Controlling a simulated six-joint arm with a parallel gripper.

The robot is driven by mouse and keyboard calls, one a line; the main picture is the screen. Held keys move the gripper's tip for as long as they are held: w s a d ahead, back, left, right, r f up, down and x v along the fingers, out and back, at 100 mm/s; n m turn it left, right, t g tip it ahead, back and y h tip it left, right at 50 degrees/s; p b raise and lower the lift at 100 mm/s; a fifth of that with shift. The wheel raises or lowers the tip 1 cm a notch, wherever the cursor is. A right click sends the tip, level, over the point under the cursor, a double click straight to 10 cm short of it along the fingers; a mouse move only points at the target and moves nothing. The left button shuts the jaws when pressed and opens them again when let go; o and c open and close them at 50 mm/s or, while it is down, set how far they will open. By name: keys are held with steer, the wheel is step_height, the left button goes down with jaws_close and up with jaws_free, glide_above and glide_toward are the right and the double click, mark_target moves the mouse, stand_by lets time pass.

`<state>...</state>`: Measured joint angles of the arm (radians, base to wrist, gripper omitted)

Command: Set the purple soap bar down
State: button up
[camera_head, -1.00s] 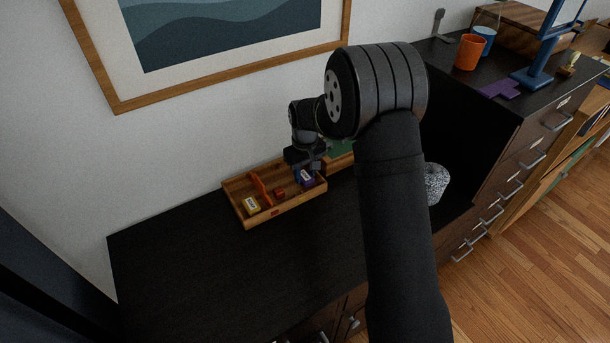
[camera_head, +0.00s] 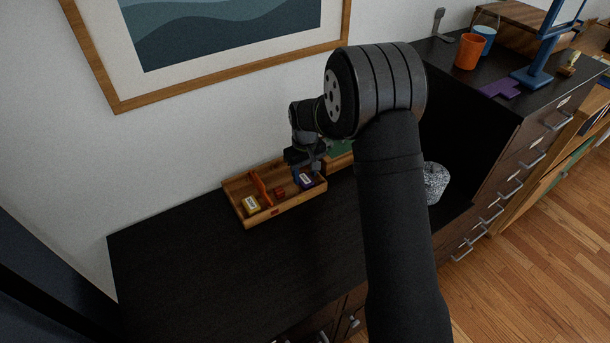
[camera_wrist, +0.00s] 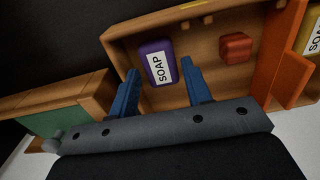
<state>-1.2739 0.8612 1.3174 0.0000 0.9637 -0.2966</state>
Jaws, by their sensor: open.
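The purple soap bar (camera_wrist: 157,64), with a white SOAP label, lies in the larger compartment of a wooden tray (camera_wrist: 118,37). It also shows in the head view (camera_head: 306,181), at the tray's right end. My gripper (camera_wrist: 162,82) is open, its two blue fingers apart with the near part of the soap between them. The fingers do not appear to press on the bar. In the head view my gripper (camera_head: 308,176) is low over the tray's right end and partly covers that compartment.
A small red block (camera_wrist: 236,46) lies in the same compartment. An orange divider (camera_wrist: 281,50) separates it from a yellow soap bar (camera_head: 251,203). A green-faced wooden box (camera_wrist: 52,112) stands beside the tray. The dark desktop (camera_head: 200,270) in front is clear.

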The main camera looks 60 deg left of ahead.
step_height(320, 180, up, 11)
stand_by(0.3)
glide_above(305, 179)
steer(key=shift+f, duration=4.1)
steer(key=shift+f, duration=0.1)
